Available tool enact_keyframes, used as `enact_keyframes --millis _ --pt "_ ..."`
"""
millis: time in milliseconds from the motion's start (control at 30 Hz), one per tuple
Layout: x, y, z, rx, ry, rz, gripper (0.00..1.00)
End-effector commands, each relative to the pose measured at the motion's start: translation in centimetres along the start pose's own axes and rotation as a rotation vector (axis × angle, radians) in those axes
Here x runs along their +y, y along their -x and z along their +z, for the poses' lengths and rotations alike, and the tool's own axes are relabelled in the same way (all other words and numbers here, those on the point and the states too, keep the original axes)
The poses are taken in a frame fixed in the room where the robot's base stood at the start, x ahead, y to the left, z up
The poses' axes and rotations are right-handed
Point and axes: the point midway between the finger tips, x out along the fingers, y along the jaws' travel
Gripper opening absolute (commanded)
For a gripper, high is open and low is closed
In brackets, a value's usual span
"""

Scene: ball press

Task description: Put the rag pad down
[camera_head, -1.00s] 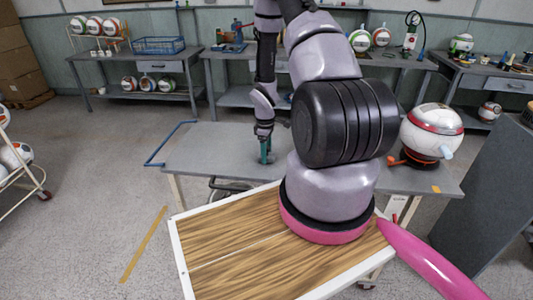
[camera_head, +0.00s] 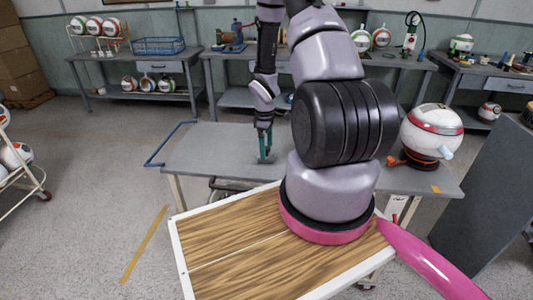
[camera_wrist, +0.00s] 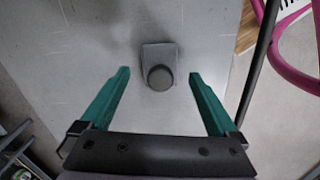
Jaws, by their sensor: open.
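The rag pad (camera_wrist: 159,70) is a small grey square block with a round dark knob on top. In the wrist view it lies flat on the grey metal tabletop. My gripper (camera_wrist: 159,75) is open, with one teal finger on each side of the knob and clear gaps to both. In the head view my gripper (camera_head: 264,150) points down over the middle of the grey table (camera_head: 205,150). The pad is too small there to make out clearly beneath the fingers.
A white and red ball (camera_head: 432,128) sits on a dark and orange holder at the table's right end. A blue rail (camera_head: 168,145) runs along the left end. The tabletop left of my gripper is clear. Workbenches with balls and tools stand behind.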

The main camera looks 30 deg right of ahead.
Motion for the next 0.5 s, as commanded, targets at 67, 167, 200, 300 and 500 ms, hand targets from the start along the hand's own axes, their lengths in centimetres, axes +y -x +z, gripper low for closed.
enact_keyframes --millis 67,167,200,300,500 --pt "0.1 2.0 -0.1 0.004 -0.001 0.004 0.95" --pt "0.1 4.2 0.0 0.003 -0.002 0.004 0.95" --pt "0.1 5.0 -0.1 0.004 -0.001 0.003 0.95" --pt "0.1 6.8 0.0 0.002 -0.002 0.002 0.95" --pt "0.0 8.7 0.0 0.001 0.0 0.0 0.95"
